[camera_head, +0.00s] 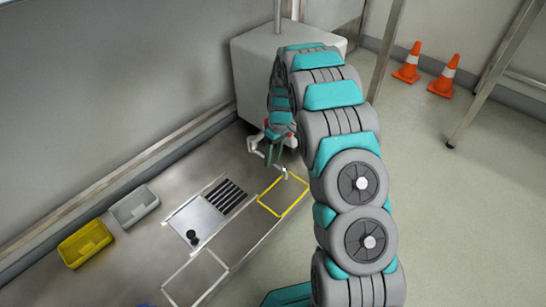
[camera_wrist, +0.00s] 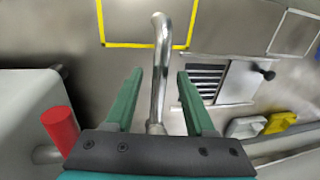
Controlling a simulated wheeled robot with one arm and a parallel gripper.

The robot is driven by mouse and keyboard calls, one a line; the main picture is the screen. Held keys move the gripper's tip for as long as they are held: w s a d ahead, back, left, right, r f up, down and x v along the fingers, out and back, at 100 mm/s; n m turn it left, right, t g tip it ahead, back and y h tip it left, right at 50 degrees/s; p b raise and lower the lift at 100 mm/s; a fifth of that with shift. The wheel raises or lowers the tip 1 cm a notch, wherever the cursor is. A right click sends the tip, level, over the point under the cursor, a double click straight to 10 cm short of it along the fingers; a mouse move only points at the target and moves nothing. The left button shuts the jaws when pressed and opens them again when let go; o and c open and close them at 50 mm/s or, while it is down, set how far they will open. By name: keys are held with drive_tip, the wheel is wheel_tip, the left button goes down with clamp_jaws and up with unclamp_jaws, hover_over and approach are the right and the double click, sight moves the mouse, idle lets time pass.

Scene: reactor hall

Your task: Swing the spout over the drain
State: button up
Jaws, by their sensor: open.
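The spout is a shiny bent metal pipe (camera_wrist: 161,62). In the wrist view it runs between the two green fingers of my gripper (camera_wrist: 160,76). The fingers are open, with a visible gap on each side of the pipe. The spout's tip reaches over the yellow outlined square (camera_wrist: 124,45). In the head view the spout's end (camera_head: 284,172) shows beside my gripper (camera_head: 272,153), near that square's back corner. The drain is a dark slotted grate (camera_head: 226,195) to the left of the spout; it also shows right of the fingers in the wrist view (camera_wrist: 208,78).
A red cylinder (camera_wrist: 60,130) is close left of my gripper. A white box (camera_head: 250,80) stands behind it. A black knob (camera_head: 192,237) rises from the drain plate. A yellow bin (camera_head: 86,243) and a grey bin (camera_head: 134,206) lie farther left. Orange cones (camera_head: 409,64) stand on the floor.

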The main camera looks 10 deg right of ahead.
clamp_jaws()
idle(1.3)
